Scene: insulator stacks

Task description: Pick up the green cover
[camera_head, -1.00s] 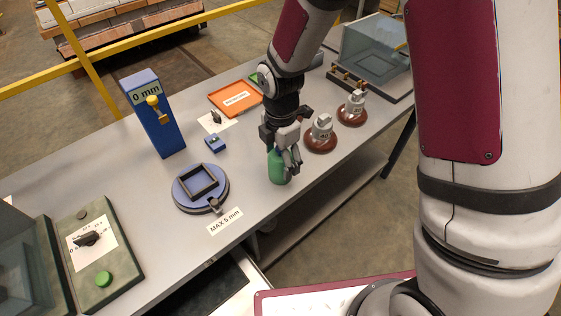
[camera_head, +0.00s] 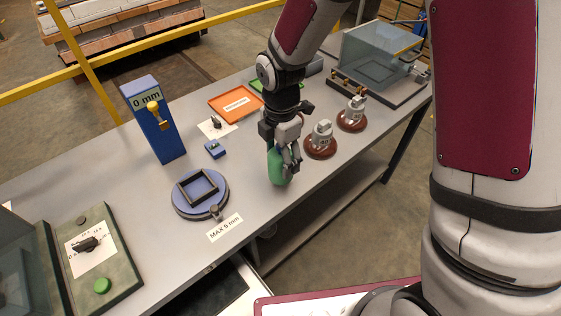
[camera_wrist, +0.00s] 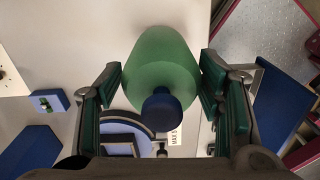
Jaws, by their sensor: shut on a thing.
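The green cover (camera_head: 279,172) is a rounded green body standing near the front edge of the grey table (camera_head: 120,215). In the wrist view the cover (camera_wrist: 160,65) shows a dark blue knob (camera_wrist: 160,108) towards the camera. My gripper (camera_head: 283,160) comes down on the cover from above. In the wrist view its green-padded fingers (camera_wrist: 163,85) lie on either side of the cover, shut on it. The gripper hides the cover's top in the head view. I cannot tell whether its base touches the table.
Two weights on brown bases (camera_head: 320,148) (camera_head: 352,115) stand close right of the gripper. A round blue stage (camera_head: 202,207) lies to the left, with a blue gauge (camera_head: 155,122) behind it. An orange tray (camera_head: 236,104) and a glass-walled box (camera_head: 380,62) are farther back.

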